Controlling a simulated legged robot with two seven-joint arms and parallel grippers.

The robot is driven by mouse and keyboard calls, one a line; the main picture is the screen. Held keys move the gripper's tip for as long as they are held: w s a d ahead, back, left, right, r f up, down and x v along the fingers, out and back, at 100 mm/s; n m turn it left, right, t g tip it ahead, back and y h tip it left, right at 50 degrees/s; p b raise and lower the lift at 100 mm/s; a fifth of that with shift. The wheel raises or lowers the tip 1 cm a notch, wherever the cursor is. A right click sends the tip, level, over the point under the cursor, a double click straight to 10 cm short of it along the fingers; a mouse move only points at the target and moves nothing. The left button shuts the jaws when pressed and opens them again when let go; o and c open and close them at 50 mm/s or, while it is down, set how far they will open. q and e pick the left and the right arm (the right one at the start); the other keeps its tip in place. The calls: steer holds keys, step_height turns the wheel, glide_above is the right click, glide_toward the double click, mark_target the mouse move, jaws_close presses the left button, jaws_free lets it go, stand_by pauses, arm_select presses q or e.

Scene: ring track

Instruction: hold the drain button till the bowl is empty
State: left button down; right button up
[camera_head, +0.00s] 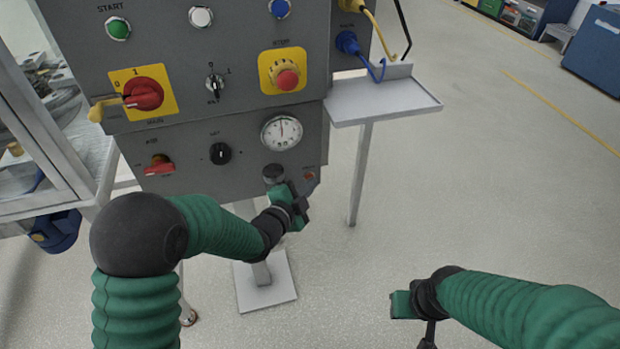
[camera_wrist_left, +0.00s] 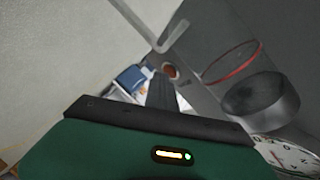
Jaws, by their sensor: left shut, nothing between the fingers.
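A dark round button (camera_head: 274,173) sits low on the grey control panel, below the gauge; I take it for the drain button, but no label is readable. In the left wrist view the same dark button (camera_wrist_left: 262,100) stands out from the panel, with a red ring beside it. My left gripper (camera_head: 299,204) is shut and empty, just below and right of the button, apparently apart from it. Its dark fingers (camera_wrist_left: 163,94) show in the left wrist view. My right gripper (camera_head: 402,303) is low over the floor, its jaws unclear. The bowl cannot be made out.
The panel carries a gauge (camera_head: 282,132), a red stop button (camera_head: 287,79), a red rotary switch (camera_head: 144,94) and a small red light or button (camera_head: 309,175). A grey shelf (camera_head: 382,101) juts out at the right. A glazed cabinet (camera_head: 50,150) stands left.

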stand_by(0.4)
arm_select(q)
steer(key=shift+s+d, duration=0.25)
steer(key=shift+s, duration=0.55)
steer(key=shift+s, duration=0.1)
steer(key=s, duration=0.1)
steer(key=s+d, duration=0.1)
steer(key=s, duration=0.1)
steer(key=s+b, duration=0.1)
steer(key=shift+s+d, duration=0.25)
steer(key=shift+s, duration=0.05)
